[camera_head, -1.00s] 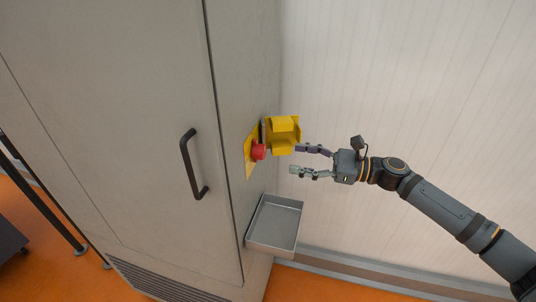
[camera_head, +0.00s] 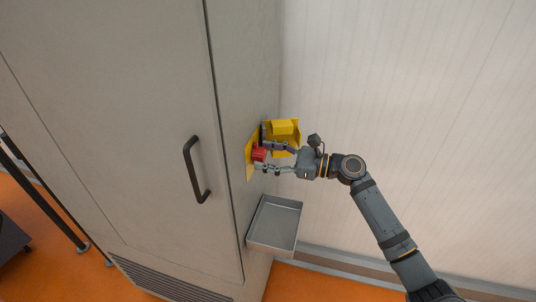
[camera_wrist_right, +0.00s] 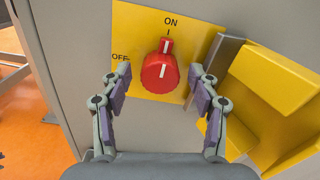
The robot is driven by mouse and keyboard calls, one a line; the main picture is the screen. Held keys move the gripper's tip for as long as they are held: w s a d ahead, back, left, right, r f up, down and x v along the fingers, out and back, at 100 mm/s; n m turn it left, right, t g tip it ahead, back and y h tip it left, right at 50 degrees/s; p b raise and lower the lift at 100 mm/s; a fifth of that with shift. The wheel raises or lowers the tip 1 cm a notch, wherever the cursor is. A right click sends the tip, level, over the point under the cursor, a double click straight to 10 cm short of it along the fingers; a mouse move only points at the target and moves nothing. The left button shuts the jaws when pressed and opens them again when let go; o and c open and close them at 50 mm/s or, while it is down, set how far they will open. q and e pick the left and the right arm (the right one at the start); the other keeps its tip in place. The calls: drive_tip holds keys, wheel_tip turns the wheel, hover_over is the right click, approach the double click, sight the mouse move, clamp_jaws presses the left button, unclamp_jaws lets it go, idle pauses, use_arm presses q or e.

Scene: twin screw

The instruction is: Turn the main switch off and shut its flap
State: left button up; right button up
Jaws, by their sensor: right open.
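The main switch is a red rotary knob (camera_wrist_right: 160,72) on a yellow plate (camera_wrist_right: 130,28). Its white line points up at ON; OFF is printed to the left. In the head view the red knob (camera_head: 259,154) is on the cabinet's side. The yellow flap (camera_wrist_right: 275,95) stands open to the right of the plate; it also shows in the head view (camera_head: 285,130). My right gripper (camera_head: 266,157) is open, its fingers on either side of the knob. In the wrist view the fingertips (camera_wrist_right: 162,78) flank the knob with gaps visible. My left gripper is not in view.
A grey metal tray (camera_head: 263,246) sticks out from the cabinet below the switch. The grey cabinet (camera_head: 120,120) has a black handle (camera_head: 194,170) on its front. A pale wall (camera_head: 420,100) stands behind, with free room at the right.

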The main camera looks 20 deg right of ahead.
drive_tip(key=shift+c, duration=0.2)
drive_tip(key=c, duration=1.1)
drive_tip(key=shift+c, duration=0.2)
